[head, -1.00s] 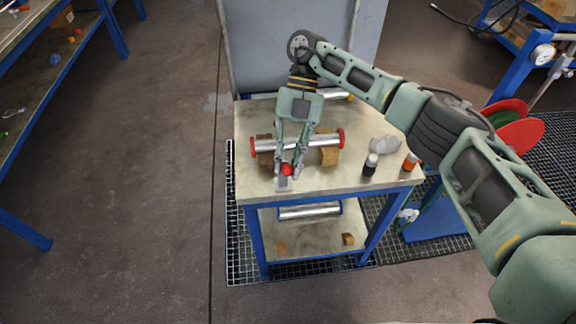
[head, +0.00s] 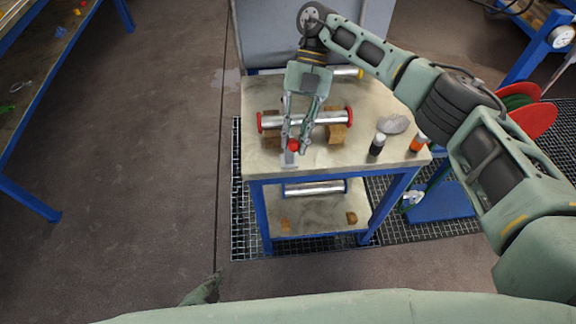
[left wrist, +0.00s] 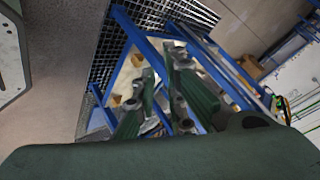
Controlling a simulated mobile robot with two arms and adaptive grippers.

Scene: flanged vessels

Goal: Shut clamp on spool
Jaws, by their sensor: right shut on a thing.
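The spool (head: 270,122) is a shiny metal tube with red ends, resting across two wooden blocks on the bench. My right gripper (head: 293,146) comes down over the tube and is shut on a small red-and-metal piece (head: 294,145), which looks like the clamp, at the spool's near side. The fingers hide part of the tube and clamp, so I cannot tell how the clamp sits around it. My left gripper (head: 206,288) is low in the head view, in front of the bench and away from the spool. In the left wrist view its fingers (left wrist: 163,66) are apart and empty.
The bench top (head: 262,90) also holds a dark bottle (head: 377,145), an orange bottle (head: 418,143) and a grey lump (head: 394,123) at right. Another metal tube (head: 315,188) lies on the lower shelf (head: 325,215). A red reel (head: 532,118) stands at right. Floor at left is clear.

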